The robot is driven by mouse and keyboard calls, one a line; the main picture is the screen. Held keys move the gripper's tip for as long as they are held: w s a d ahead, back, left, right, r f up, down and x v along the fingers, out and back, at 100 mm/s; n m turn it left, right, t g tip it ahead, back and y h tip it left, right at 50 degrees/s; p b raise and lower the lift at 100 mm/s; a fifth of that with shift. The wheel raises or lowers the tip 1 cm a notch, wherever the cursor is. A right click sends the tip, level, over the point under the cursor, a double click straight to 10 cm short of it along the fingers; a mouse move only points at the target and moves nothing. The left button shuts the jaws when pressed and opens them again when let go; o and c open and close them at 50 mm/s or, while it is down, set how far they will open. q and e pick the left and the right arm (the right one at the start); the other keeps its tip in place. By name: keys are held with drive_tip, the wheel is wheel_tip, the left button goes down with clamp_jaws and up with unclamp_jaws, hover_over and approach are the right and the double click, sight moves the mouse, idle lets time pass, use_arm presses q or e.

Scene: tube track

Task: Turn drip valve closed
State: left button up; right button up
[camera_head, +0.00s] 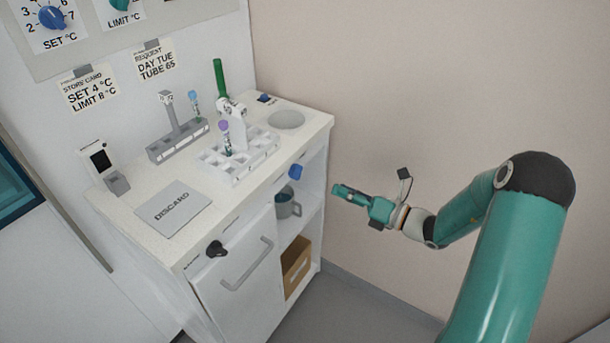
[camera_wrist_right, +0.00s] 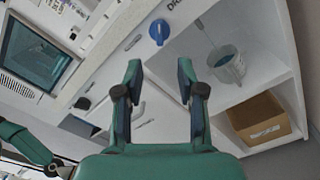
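The drip valve's blue knob (camera_head: 296,172) is on the front edge of the white cabinet, near its right end. In the right wrist view the knob (camera_wrist_right: 159,31) shows ahead of the fingers, beside a partly cut-off label starting "DR". Which setting it points to is not readable. My right gripper (camera_head: 340,190) is to the right of the knob in the head view, apart from it. In the wrist view its two fingers (camera_wrist_right: 159,75) are spread with nothing between them. My left gripper is not in view.
A grey pot (camera_head: 286,206) stands on the open shelf below the knob, with a brown box (camera_head: 296,264) beneath. The cabinet door has a black knob (camera_head: 216,249) and a grey handle (camera_head: 247,264). A tube rack (camera_head: 238,160) stands on the top. Free space surrounds my right gripper.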

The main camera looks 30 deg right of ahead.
sight(301, 174)
drive_tip(key=x, duration=1.1)
drive_tip(key=shift+w+a+p, duration=0.1)
drive_tip(key=shift+w+p, duration=0.1)
drive_tip(key=shift+p, duration=0.1)
drive_tip(key=shift+a, duration=0.1)
clamp_jaws()
